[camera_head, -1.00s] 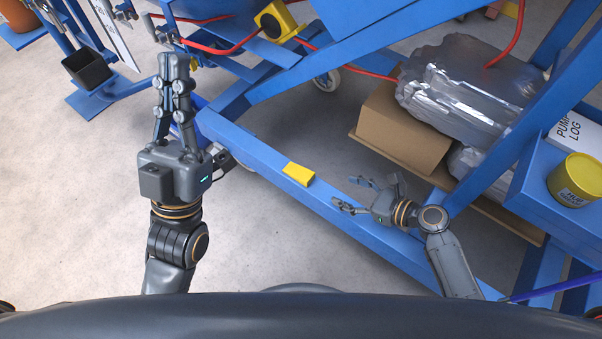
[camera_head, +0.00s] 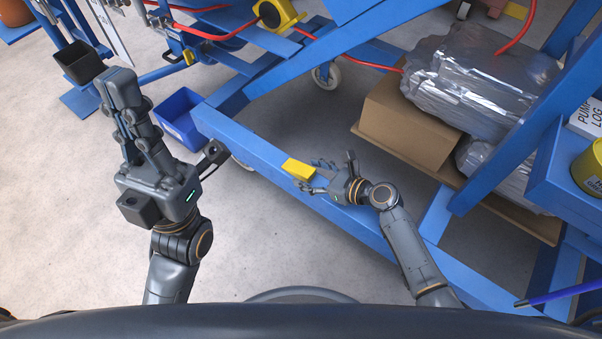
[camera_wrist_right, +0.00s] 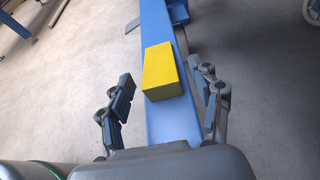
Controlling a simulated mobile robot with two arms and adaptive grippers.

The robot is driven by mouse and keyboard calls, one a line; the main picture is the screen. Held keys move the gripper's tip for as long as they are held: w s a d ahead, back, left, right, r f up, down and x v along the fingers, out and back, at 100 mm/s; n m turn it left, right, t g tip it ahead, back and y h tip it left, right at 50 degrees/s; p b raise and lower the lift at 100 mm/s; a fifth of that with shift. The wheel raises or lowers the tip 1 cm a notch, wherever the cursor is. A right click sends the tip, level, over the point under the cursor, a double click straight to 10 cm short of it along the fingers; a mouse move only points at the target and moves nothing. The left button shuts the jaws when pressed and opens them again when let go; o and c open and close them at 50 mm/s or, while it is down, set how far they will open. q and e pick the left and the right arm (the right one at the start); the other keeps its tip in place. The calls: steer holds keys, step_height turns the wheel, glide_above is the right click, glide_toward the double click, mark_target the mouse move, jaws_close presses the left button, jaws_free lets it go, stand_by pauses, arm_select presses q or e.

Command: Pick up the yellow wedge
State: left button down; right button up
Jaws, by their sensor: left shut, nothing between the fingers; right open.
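The yellow wedge (camera_head: 298,169) lies on the blue lower beam (camera_head: 262,150) of the lift frame, in the middle of the head view. It also shows in the right wrist view (camera_wrist_right: 163,70), just ahead of my right palm. My right gripper (camera_head: 314,177) is open at the wedge's right end. In the right wrist view its fingers (camera_wrist_right: 166,84) stand apart, one on each side of the beam, with the wedge between and slightly beyond them. I see no clear contact. My left gripper (camera_head: 117,86) is shut and empty, raised at the left, well away from the wedge.
Blue diagonal bars (camera_head: 480,185) rise behind and right of my right arm. A cardboard box (camera_head: 402,125) and a silver-wrapped bundle (camera_head: 475,80) stand beyond the beam. A blue bin (camera_head: 182,118) is right of my left gripper. Floor in front of the beam is clear.

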steer(key=shift+w+a+f, duration=0.3)
steer(key=shift+w+a, duration=0.05)
steer(key=shift+a, duration=0.1)
steer(key=shift+r, duration=0.1)
steer(key=c, duration=1.2)
steer(key=shift+o, duration=0.2)
steer(key=shift+r, duration=0.15)
